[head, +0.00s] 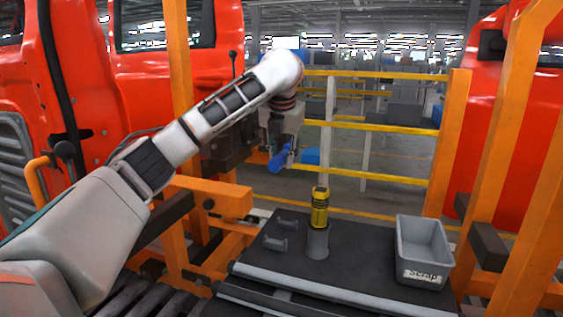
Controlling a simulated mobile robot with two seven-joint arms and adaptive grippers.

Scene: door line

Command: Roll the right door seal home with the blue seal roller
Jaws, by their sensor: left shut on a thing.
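My left arm reaches across from the left. Its gripper (282,142) is shut on the blue seal roller (279,160), held in the air above and behind the dark bench. The roller hangs tilted below the fingers, which partly hide it. Red door and cab panels (150,85) stand at the left, with a dark seal-like strip (56,85) along one edge. Another red body (480,130) stands at the right behind orange posts. I cannot tell which edge carries the right door seal. My right gripper is out of view.
The dark bench top (350,262) holds a yellow-and-black tool (320,205) upright in a grey cup (318,242), a grey scrap bin (422,250) and empty grey cradles (275,243). Orange posts (449,145) and yellow rails (390,128) stand around it.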

